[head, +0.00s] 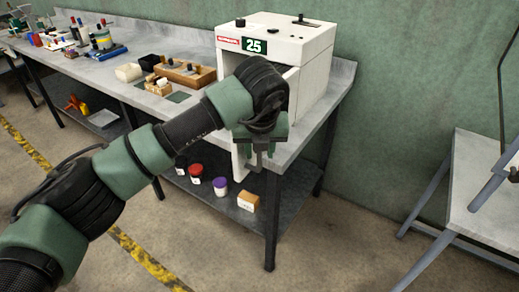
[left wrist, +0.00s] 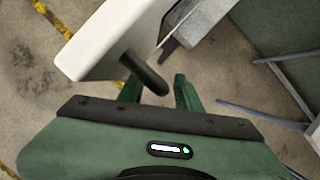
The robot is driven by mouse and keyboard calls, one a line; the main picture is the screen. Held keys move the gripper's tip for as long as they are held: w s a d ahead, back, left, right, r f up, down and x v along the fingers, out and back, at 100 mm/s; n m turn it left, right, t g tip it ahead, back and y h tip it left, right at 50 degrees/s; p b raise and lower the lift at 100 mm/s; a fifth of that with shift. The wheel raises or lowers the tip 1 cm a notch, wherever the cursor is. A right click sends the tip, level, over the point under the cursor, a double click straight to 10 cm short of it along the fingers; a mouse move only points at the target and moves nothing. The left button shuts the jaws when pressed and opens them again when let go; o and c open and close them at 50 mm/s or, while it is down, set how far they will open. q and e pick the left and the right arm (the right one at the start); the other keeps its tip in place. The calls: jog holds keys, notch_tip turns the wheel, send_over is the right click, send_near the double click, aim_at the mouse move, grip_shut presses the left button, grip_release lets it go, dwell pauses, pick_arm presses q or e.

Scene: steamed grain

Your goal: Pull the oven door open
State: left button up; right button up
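The white oven (head: 312,72) with a green "25" label stands at the right end of the workbench. Its door (head: 238,165) shows as a white panel below my left gripper, swung out from the body; the arm hides most of the front. In the left wrist view the white door (left wrist: 108,38) carries a black bar handle (left wrist: 143,72). My left gripper (head: 256,155) is at the door. Its fingers (left wrist: 158,92) are apart, one on each side of the handle's end, with a visible gap at the right finger. My right gripper is in neither view.
The workbench (head: 110,70) holds a wooden tray (head: 185,72), small blocks and bottles left of the oven. Several lidded jars stand on its lower shelf, including a purple-lidded one (head: 220,186). Another grey table (head: 478,190) is at the right. The floor between is clear.

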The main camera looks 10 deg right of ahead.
pick_arm(q)
jog(key=b+v, duration=0.1)
jog(key=v, duration=0.6)
jog(key=shift+r, duration=0.35)
jog(key=shift+s, duration=0.15)
